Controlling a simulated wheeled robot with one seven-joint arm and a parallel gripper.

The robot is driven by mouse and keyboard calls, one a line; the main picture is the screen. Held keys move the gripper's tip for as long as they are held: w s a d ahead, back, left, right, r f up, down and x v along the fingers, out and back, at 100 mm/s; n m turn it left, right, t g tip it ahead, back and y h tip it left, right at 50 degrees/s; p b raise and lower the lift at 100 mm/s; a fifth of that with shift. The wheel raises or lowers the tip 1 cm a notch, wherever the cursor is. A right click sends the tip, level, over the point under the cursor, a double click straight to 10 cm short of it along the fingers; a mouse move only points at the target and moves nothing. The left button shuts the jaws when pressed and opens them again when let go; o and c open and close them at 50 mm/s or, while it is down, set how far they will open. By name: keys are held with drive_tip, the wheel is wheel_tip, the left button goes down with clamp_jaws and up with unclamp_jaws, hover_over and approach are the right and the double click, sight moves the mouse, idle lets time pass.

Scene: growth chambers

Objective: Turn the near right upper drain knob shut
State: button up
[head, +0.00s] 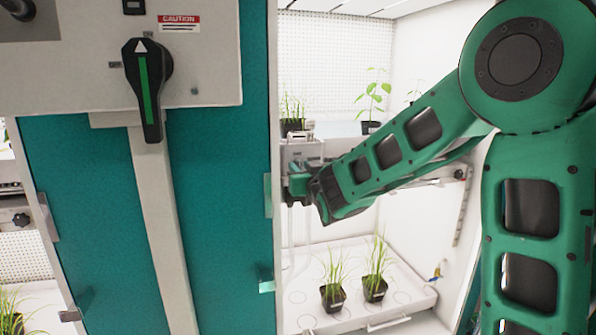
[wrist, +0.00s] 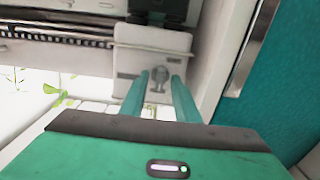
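In the wrist view a small grey knob (wrist: 158,84) sits on a pale plate (wrist: 150,55) under the shelf. My gripper (wrist: 161,76) is open, its two green fingers pointing at the plate, one on each side of the knob. A gap shows between the fingers and the knob; I cannot tell whether the fingertips reach past its face. In the head view my gripper (head: 291,186) is inside the open chamber, at the left end of the upper shelf. The knob is hidden there behind the gripper.
A teal door panel (head: 215,200) stands just left of my gripper. Potted seedlings (head: 374,285) stand on the lower tray (head: 400,302), others on the upper shelf. A dark knob (head: 459,173) is on the right shelf bracket. A black rotary switch (head: 134,62) is on the left cabinet.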

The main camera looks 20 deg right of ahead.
drive_tip(key=shift+w, duration=0.3)
drive_tip(key=c, duration=0.7)
drive_tip(key=shift+o, duration=0.2)
drive_tip(key=shift+a, duration=0.15)
